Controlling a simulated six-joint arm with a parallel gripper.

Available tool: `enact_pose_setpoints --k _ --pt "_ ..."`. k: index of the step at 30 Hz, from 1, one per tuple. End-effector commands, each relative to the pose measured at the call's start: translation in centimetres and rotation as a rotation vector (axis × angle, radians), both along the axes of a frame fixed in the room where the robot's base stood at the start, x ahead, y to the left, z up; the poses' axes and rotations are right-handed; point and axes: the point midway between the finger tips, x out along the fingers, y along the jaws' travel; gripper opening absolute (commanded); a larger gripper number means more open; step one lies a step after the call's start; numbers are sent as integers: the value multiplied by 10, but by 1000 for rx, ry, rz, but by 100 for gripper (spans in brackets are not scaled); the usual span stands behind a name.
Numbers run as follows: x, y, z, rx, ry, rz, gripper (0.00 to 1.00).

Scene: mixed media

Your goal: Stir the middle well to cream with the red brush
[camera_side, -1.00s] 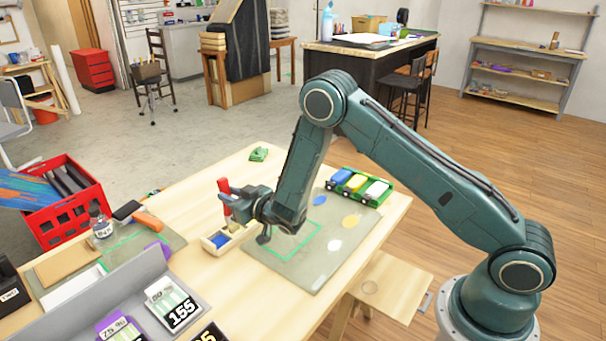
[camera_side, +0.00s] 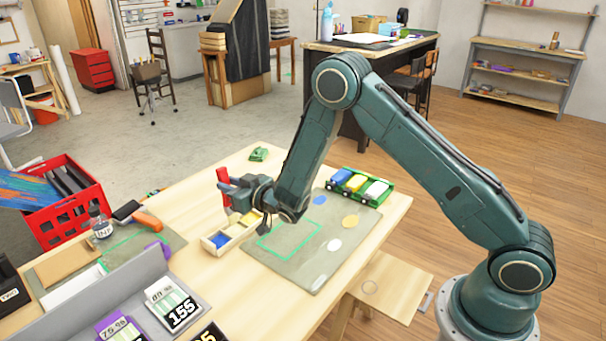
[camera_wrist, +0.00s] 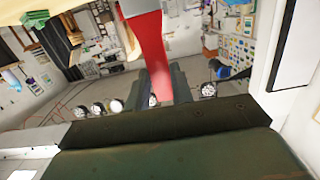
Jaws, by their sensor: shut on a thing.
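My gripper (camera_side: 232,182) is shut on the red brush (camera_side: 223,188), held roughly upright above the table. In the wrist view the brush's red handle (camera_wrist: 150,50) runs down between the dark fingers (camera_wrist: 160,88). A small wooden tray of wells (camera_side: 216,251) lies just below my gripper. Its near left well holds blue (camera_side: 219,240). The middle well (camera_side: 235,231) looks pale yellowish, and the far well (camera_side: 250,218) yellow. The brush's lower end is hard to make out, so I cannot tell whether it touches the contents.
A grey-green mat (camera_side: 310,268) with a green outline and blue, yellow and white spots lies to the right. A green rack (camera_side: 334,184) of blue, yellow and white pieces stands behind it. A red crate (camera_side: 65,205) and grey sign holder (camera_side: 135,290) stand left.

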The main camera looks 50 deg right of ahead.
Motion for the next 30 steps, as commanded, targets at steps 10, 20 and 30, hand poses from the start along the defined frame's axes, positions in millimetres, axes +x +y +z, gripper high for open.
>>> enact_pose_setpoints --k 10,20,30 --pt "0 0 24 0 -2 0 0" --pt "0 0 27 0 -1 0 0" --pt "0 0 27 0 -1 1 0"
